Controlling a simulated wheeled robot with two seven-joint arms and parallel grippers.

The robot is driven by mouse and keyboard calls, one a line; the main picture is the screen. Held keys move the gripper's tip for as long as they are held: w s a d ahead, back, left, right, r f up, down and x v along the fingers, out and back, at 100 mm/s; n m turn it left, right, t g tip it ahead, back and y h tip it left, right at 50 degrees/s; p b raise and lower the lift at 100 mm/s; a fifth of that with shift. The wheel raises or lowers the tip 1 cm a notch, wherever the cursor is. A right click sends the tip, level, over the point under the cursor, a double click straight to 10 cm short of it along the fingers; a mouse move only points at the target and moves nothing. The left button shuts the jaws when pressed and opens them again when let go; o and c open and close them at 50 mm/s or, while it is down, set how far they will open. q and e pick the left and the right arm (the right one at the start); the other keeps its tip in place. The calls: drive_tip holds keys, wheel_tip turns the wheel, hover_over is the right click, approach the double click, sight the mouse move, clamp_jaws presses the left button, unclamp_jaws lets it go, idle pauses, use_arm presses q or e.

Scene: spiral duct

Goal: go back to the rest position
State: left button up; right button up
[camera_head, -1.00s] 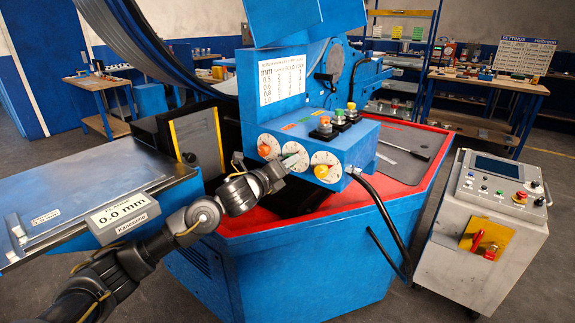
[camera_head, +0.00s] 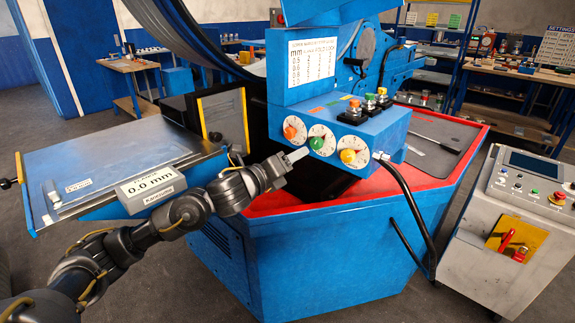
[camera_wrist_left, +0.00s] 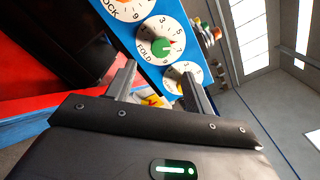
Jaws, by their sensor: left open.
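My left gripper (camera_head: 297,155) is in front of the blue control box (camera_head: 355,132), beside its dials and apart from them. In the left wrist view its two fingers (camera_wrist_left: 158,74) are spread with nothing held between them. The box has a dial with an orange knob (camera_head: 290,132), one with a green knob (camera_head: 317,142) and one with a yellow knob (camera_head: 348,155). In the wrist view the green knob (camera_wrist_left: 160,47) is on the dial marked FOLD, ahead of the fingers. A finger partly covers the yellow-knob dial there. My right gripper is not in view.
A table with a 0.0 mm display (camera_head: 152,189) stands left, close to my left arm. The red-topped blue machine (camera_head: 270,265) is below the gripper. A black cable (camera_head: 410,205) hangs from the box. A grey control cabinet (camera_head: 505,235) stands right.

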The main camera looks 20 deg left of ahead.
use_arm(q)
drive_tip(key=shift+v, duration=1)
